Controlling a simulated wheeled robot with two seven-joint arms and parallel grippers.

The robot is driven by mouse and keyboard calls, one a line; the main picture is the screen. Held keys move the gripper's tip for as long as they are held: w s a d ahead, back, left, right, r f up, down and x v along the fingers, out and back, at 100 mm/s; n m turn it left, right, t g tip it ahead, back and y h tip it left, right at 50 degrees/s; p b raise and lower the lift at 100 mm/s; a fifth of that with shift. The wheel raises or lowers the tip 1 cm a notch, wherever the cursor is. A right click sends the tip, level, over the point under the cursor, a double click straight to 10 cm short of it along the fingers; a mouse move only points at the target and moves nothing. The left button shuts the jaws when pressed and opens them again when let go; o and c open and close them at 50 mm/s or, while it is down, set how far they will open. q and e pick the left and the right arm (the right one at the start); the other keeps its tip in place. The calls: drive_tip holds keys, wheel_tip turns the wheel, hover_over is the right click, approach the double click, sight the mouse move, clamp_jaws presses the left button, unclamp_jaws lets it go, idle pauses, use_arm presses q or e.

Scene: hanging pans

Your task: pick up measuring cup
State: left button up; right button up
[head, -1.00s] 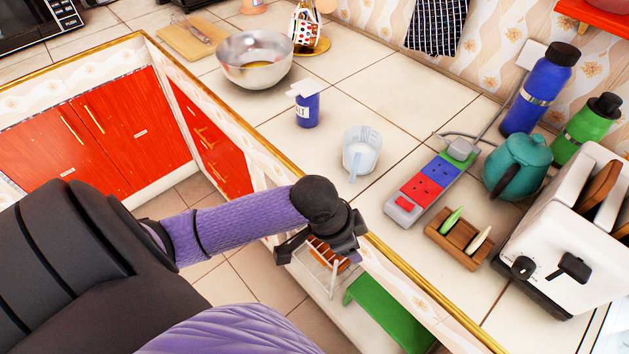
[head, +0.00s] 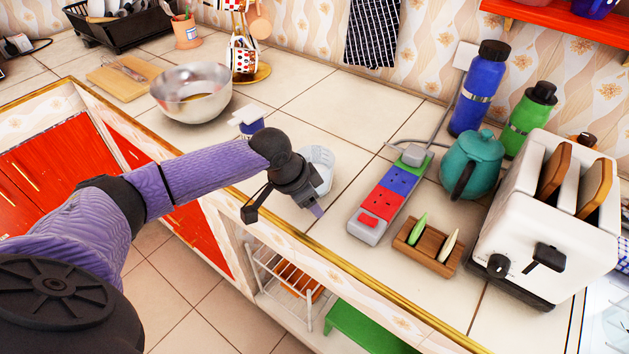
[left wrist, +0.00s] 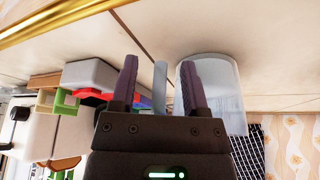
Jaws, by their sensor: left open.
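The measuring cup (head: 322,163) is clear and pale, standing on the tiled counter (head: 345,105). In the head view, my left gripper (head: 308,200) is at its near side and hides part of it. In the left wrist view, the cup body (left wrist: 216,95) is at the right, partly behind the right finger. Its pale handle (left wrist: 160,85) shows between the two purple fingers of my open left gripper (left wrist: 158,82). I cannot tell whether a finger touches the cup. My right gripper is not in view.
A colourful power strip (head: 390,195) lies right of the cup, with a wooden holder (head: 428,247), teal teapot (head: 472,165) and white toaster (head: 545,215) beyond. A salt container (head: 250,125) and metal bowl (head: 191,93) stand to the left. The counter's gold edge (head: 400,315) is close.

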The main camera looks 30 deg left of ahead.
use_arm(q)
drive_tip(key=shift+r, duration=0.1)
clamp_jaws()
idle(1.3)
